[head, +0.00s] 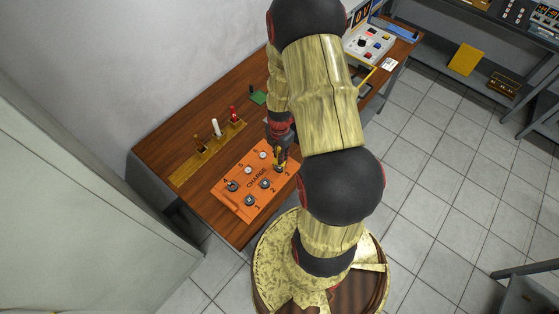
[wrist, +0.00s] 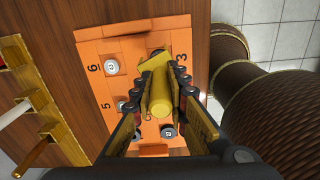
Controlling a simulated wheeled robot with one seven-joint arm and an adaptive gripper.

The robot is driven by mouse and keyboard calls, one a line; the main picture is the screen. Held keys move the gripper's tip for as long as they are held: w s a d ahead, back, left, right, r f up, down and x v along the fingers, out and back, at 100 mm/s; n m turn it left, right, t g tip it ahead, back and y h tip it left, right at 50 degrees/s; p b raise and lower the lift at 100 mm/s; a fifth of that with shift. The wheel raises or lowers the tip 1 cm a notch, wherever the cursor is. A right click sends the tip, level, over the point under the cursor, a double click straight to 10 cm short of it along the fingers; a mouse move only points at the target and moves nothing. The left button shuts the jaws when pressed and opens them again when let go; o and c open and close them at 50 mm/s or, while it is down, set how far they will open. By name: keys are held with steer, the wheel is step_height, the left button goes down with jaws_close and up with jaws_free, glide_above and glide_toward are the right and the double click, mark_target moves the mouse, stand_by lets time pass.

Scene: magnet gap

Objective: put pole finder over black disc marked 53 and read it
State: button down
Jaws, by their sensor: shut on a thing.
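My gripper (head: 279,158) is shut on a yellow cylinder, likely the pole finder (wrist: 161,92), which also shows small in the head view. It is over the 3 side of an orange board (wrist: 105,48) marked CHARGE. A dark disc (wrist: 157,52) by the number 3 is partly hidden behind the yellow cylinder. I cannot tell whether they touch. Other discs sit by their numbers: a pale one (wrist: 111,67) by 6, a dark one (wrist: 167,131) nearer my wrist, and one (head: 232,186) by 4. No mark 53 is legible, and no reading shows.
A green piece (head: 257,97) and an instrument box (head: 369,40) stand farther along the table (head: 160,147).

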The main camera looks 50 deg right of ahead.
steer(key=shift+r, duration=0.15)
steer(key=shift+r+p, duration=2.05)
steer(key=shift+r, duration=0.85)
steer(key=shift+f, duration=0.1)
